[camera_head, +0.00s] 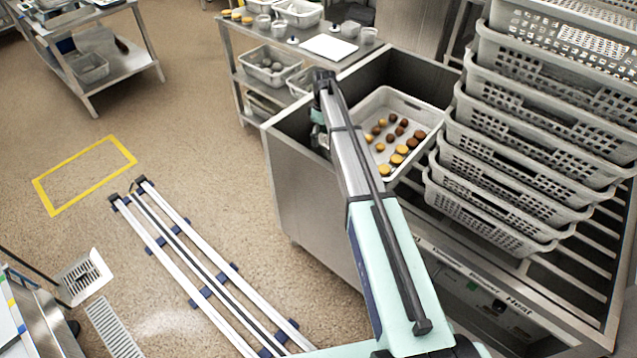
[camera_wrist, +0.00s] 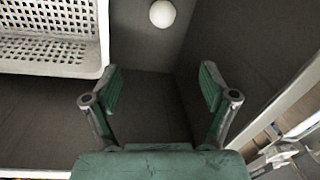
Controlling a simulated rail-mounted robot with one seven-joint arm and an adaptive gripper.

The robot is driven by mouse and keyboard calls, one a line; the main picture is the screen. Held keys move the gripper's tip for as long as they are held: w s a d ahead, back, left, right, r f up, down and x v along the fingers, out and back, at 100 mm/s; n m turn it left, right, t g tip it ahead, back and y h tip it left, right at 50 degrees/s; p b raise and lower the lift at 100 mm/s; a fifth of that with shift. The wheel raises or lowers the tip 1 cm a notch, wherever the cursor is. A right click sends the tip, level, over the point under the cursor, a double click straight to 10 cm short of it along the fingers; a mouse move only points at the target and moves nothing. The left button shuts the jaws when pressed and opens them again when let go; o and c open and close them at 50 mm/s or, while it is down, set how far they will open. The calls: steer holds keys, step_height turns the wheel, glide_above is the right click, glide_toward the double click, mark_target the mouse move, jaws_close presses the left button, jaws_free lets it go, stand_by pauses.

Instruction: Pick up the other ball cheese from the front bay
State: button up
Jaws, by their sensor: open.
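A small white ball (camera_wrist: 161,13), which looks like the ball cheese, lies on the dark bay floor (camera_wrist: 150,50) at the top of the wrist view, near where the floor meets a wall. My gripper (camera_wrist: 160,80) has its two green-padded fingers spread apart with nothing between them. The ball is beyond the fingertips, roughly in line with the gap, and not touching them. In the head view my arm reaches over the steel bay (camera_head: 290,125). The gripper is mostly hidden there, and I cannot make out the white ball.
A white perforated basket (camera_wrist: 52,68) is close on the left in the wrist view. In the head view a white basket (camera_head: 428,112) holds several brown and yellow pieces, right of my arm. Stacked perforated baskets (camera_head: 545,140) stand at right. A steel wall (camera_wrist: 245,45) bounds the right side.

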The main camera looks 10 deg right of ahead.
steer(key=shift+n+g+y, duration=0.3)
steer(key=shift+n+g, duration=0.1)
steer(key=shift+g, duration=0.1)
steer(key=p+x, duration=0.1)
steer(key=x, duration=0.3)
steer(key=d+p+x, duration=0.1)
steer(key=x, duration=0.4)
steer(key=p+x, duration=0.2)
steer(key=x, duration=0.3)
steer(key=shift+w+d+f, duration=0.2)
steer(key=shift+w+f, duration=0.1)
steer(key=shift+f, duration=0.1)
steer(key=shift+p+x, duration=0.8)
steer(key=shift+x, duration=0.1)
steer(key=shift+p+x, duration=0.7)
steer(key=shift+x, duration=1.1)
steer(key=shift+w+d, duration=0.1)
steer(key=shift+w, duration=0.05)
steer(key=c, duration=1.3)
